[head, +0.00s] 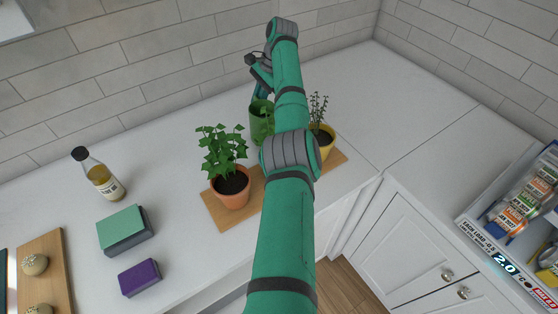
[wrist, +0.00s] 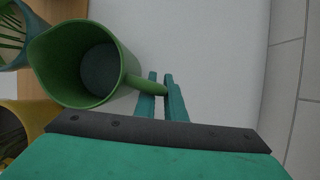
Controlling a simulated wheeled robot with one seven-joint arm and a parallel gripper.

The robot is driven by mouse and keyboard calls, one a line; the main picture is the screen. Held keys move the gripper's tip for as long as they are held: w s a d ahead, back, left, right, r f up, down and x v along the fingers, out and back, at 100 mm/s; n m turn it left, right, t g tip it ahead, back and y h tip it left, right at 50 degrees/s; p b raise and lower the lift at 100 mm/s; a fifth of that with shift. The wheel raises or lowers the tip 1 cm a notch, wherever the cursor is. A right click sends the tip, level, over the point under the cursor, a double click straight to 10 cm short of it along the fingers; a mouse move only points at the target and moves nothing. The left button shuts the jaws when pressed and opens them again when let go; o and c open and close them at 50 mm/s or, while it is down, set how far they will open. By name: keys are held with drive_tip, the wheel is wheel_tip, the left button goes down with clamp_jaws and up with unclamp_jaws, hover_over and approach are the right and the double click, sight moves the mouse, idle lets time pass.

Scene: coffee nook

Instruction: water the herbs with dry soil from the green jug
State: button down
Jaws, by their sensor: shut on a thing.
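My gripper (head: 261,88) is shut on the handle of the green jug (head: 260,113), at the back of the counter behind the herbs. In the wrist view the fingers (wrist: 164,92) close around the handle of the jug (wrist: 122,60); its inside bottom looks dark grey-blue. A leafy herb in a terracotta pot (head: 231,200) with dark soil stands on the left of a wooden board. A yellow pot (head: 327,143) with a thin-stemmed herb stands on the right. My arm hides most of a middle herb; a teal pot (wrist: 12,50) shows in the wrist view.
The wooden board (head: 214,208) lies near the counter's front edge. Left are an oil bottle (head: 100,176), a green box (head: 124,232) and a purple box (head: 139,278). A tiled wall is behind. The counter right of the herbs is clear.

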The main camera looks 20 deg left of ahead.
sight(257, 101)
drive_tip(key=shift+r, duration=0.1)
drive_tip(key=shift+s+d+r+n+t+y, duration=0.15)
drive_tip(key=shift+s+d+r+t+y, duration=0.2)
drive_tip(key=shift+r+t+y, duration=0.35)
drive_tip(key=shift+s+d+r+n+t+y, duration=0.15)
drive_tip(key=shift+s+r+t+y, duration=0.3)
drive_tip(key=shift+r, duration=0.35)
drive_tip(key=shift+s+d+r+t, duration=0.3)
drive_tip(key=shift+r+t, duration=0.15)
drive_tip(key=shift+r, duration=0.1)
drive_tip(key=shift+y, duration=0.25)
drive_tip(key=shift+r, duration=0.1)
drive_tip(key=shift+s+d+r+t, duration=0.15)
drive_tip(key=shift+r+t, duration=0.05)
drive_tip(key=shift+t, duration=0.1)
drive_tip(key=shift+s+r, duration=0.1)
drive_tip(key=shift+r, duration=0.05)
drive_tip(key=shift+d+r+y, duration=0.1)
drive_tip(key=shift+y, duration=0.2)
